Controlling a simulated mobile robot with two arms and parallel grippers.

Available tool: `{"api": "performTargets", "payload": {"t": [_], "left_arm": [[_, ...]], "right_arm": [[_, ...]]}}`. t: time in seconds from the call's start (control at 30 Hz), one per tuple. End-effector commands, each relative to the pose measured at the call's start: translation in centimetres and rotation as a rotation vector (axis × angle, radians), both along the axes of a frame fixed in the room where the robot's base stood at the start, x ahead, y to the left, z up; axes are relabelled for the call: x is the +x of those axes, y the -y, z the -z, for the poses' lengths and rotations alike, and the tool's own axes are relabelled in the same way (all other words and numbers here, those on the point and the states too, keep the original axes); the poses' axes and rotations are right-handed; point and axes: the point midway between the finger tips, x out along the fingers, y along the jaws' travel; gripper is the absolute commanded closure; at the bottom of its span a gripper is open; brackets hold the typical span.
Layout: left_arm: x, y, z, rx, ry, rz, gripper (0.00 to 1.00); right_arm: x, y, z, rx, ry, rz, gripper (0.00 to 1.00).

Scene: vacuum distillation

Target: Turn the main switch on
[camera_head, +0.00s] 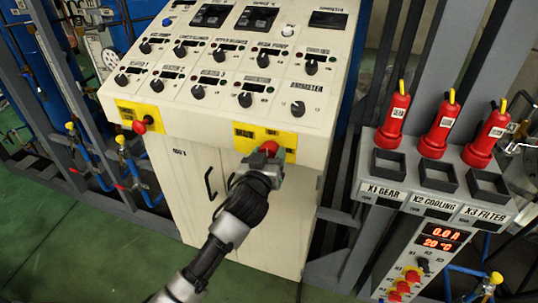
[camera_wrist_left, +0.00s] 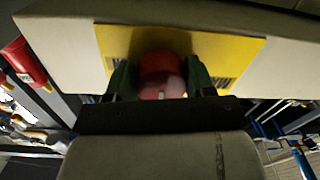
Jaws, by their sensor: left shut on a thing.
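The cream control console (camera_head: 230,125) has two yellow plates on its front edge, each with a red knob. My left gripper (camera_head: 262,159) is at the right-hand yellow plate (camera_head: 245,133), shut on its red knob (camera_head: 269,147). In the left wrist view the red knob (camera_wrist_left: 162,75) sits between the two dark green fingers, in front of the yellow plate (camera_wrist_left: 235,55). The other red knob (camera_head: 140,127) on the left yellow plate is free. The labels on the plates are too small to read. My right gripper is not in view.
The console top carries several black knobs and dark displays. At the right, a grey panel (camera_head: 425,190) holds several red plugs above black sockets, with a lit red display (camera_head: 441,236) below. Pipes with yellow and red handles stand at the left. Green floor (camera_head: 60,240) is clear at lower left.

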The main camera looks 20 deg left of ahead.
Motion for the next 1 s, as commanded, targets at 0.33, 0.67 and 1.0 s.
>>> {"api": "performTargets", "payload": {"t": [0.33,0.67,1.0], "left_arm": [[0.0,0.0,0.0,0.092,0.003,0.000,0.70],[0.0,-0.2,0.0,0.364,0.012,-0.001,0.70],[0.0,-0.3,0.0,0.690,0.023,0.000,0.70]], "right_arm": [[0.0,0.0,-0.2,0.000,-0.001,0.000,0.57],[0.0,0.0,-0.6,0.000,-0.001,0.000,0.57],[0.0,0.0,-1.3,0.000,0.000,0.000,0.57]]}}
